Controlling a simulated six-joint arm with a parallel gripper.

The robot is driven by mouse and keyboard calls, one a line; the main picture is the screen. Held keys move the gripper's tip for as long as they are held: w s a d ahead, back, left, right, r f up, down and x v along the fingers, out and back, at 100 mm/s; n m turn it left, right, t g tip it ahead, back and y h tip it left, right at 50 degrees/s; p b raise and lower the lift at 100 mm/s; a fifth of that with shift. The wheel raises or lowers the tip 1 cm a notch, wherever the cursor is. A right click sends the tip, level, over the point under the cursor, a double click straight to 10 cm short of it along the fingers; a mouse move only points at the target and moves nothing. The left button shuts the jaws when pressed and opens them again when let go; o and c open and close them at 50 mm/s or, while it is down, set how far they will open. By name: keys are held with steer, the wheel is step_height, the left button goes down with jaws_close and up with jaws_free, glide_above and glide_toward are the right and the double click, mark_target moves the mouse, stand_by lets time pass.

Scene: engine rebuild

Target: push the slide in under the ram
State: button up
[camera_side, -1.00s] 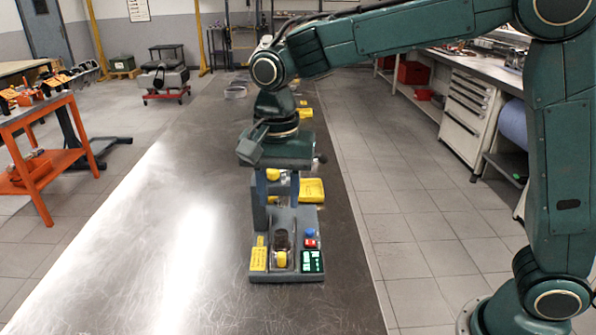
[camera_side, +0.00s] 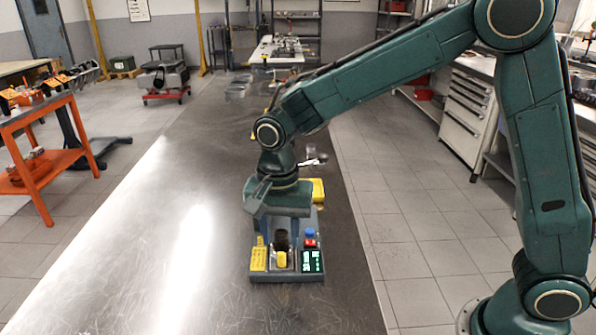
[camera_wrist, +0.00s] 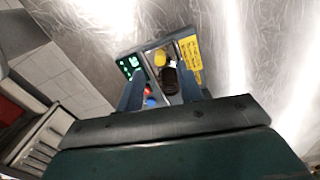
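The press base (camera_side: 287,279) stands on the metal bench, and it shows in the wrist view (camera_wrist: 150,45). At its near end is the slide (camera_side: 270,266) with a yellow knob (camera_side: 281,258), also in the wrist view (camera_wrist: 160,58). A dark cylindrical part (camera_side: 282,240) sits just behind the knob and shows in the wrist view (camera_wrist: 169,80). My gripper (camera_side: 282,236) points down over the base, behind the knob. Its two fingers are apart in the wrist view (camera_wrist: 161,93), with nothing clearly held. The ram is hidden behind my gripper.
A blue button (camera_side: 310,232), a red button (camera_side: 310,243) and a green display (camera_side: 312,261) sit right of the slide. A yellow label (camera_side: 259,257) is on its left. A yellow object (camera_side: 318,190) lies behind. The bench to the left is clear.

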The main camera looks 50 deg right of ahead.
mark_target(281, 254)
steer(key=shift+f, duration=2.45)
jaws_close()
